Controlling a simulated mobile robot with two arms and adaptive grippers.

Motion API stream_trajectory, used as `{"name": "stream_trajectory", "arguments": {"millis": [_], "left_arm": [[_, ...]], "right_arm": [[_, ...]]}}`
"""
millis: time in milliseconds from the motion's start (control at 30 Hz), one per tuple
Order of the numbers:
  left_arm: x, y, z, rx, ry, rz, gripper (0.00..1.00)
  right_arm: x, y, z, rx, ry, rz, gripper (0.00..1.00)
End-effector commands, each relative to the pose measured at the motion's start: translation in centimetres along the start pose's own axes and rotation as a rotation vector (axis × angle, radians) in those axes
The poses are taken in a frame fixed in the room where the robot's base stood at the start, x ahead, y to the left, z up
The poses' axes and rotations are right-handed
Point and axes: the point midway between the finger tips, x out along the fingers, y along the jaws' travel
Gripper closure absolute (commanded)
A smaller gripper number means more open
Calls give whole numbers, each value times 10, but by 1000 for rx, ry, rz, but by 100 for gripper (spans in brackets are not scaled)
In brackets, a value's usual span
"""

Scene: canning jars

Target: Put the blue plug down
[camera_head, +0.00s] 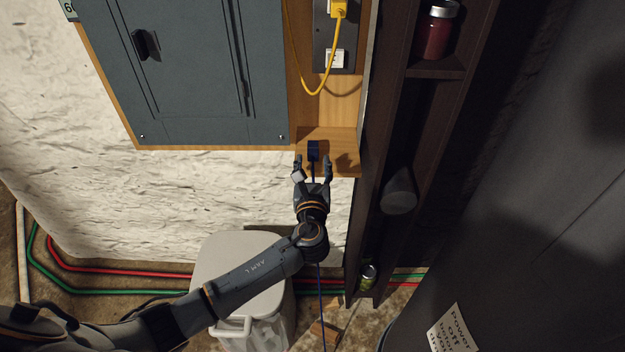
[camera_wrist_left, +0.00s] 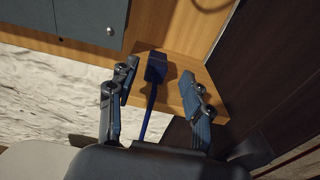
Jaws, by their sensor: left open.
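The blue plug (camera_head: 313,151) rests on a small wooden ledge (camera_head: 345,165) below the yellow cord. In the left wrist view the blue plug (camera_wrist_left: 156,68) lies on the wooden ledge (camera_wrist_left: 187,66) with its blue cable running back between the fingers. My left gripper (camera_head: 312,168) is open, with one finger on each side of the plug and cable. In the left wrist view my left gripper (camera_wrist_left: 160,90) shows gaps between its fingers and the plug. My right gripper is not in view.
A grey electrical panel (camera_head: 190,70) is at the upper left. A yellow plug (camera_head: 339,8) sits in an outlet above the ledge. A dark shelf (camera_head: 440,72) with a red jar (camera_head: 438,32) stands to the right. A white bin (camera_head: 240,260) is below my arm.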

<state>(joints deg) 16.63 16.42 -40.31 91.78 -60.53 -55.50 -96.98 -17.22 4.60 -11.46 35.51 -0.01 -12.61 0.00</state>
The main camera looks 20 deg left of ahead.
Motion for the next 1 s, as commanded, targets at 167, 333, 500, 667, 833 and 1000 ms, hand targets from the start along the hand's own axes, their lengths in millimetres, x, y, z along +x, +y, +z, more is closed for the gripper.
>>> {"name": "stream_trajectory", "arguments": {"millis": [167, 333, 500, 667, 833, 1000], "left_arm": [[-35, 0, -2, -1, 2, -1, 50], [-54, 0, -1, 0, 1, 0, 50], [-58, 0, 0, 1, -1, 1, 50], [-58, 0, -1, -2, 3, 1, 50], [-54, 9, -62, -116, 137, 7, 50], [-75, 41, -215, -483, 470, 121, 50]], "right_arm": [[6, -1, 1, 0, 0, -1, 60], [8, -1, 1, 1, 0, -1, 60], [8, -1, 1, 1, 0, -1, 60], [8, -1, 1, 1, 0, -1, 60], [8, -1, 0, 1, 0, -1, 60], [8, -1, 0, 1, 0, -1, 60]]}}
